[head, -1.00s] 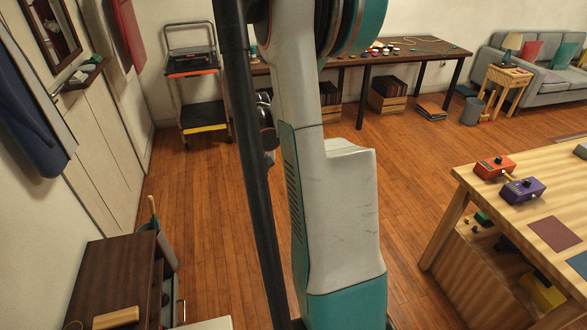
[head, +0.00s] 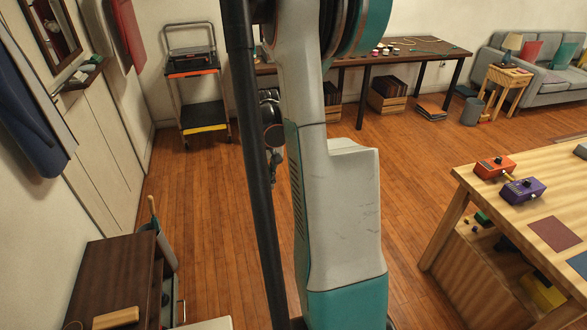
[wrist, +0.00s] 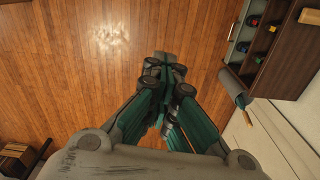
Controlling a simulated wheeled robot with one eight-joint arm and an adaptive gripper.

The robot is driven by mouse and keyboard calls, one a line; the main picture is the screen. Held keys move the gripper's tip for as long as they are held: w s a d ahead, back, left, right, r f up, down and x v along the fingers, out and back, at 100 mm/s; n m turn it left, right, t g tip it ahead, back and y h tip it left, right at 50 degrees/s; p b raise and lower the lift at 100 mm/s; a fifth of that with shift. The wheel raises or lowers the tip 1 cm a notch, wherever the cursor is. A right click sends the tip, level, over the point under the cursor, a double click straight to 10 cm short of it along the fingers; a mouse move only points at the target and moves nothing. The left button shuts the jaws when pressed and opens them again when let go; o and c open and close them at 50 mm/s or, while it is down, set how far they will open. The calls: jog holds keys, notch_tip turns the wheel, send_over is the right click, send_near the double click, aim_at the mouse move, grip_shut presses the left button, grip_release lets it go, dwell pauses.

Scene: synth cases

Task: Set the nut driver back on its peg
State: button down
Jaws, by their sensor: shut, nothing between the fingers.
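My gripper (wrist: 165,62) is shut and empty in the wrist view, hanging over bare wooden floor. In the head view only a dark part of it (head: 272,135) shows beside my black column; its fingertips are hard to make out there. I cannot identify the nut driver or its peg in either view. In the wrist view, small coloured items (wrist: 255,47) lie in an open drawer at the upper right, too small to name.
A dark cabinet (head: 112,275) stands at lower left, with a grey bin (head: 164,246) behind it. A wooden workbench (head: 535,205) with an orange pedal (head: 494,167) and a purple pedal (head: 523,190) stands at right. A trolley (head: 196,68) stands at the back. The floor between is clear.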

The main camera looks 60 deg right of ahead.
jog(key=shift+s+d, duration=0.1)
jog(key=shift+d, duration=0.15)
jog(key=shift+s+d, duration=0.1)
jog(key=shift+d, duration=0.2)
jog(key=shift+s+d, duration=0.15)
jog(key=shift+d, duration=0.15)
jog(key=shift+s+d, duration=0.15)
jog(key=shift+d, duration=0.2)
jog(key=shift+s+d, duration=0.3)
jog(key=shift+d, duration=0.3)
jog(key=shift+s+d, duration=0.1)
jog(key=shift+d, duration=0.2)
jog(key=shift+s+d+m, duration=0.3)
jog(key=shift+d, duration=0.3)
jog(key=shift+s+d, duration=0.15)
jog(key=shift+d, duration=0.2)
jog(key=shift+s+d, duration=0.25)
jog(key=shift+d, duration=0.35)
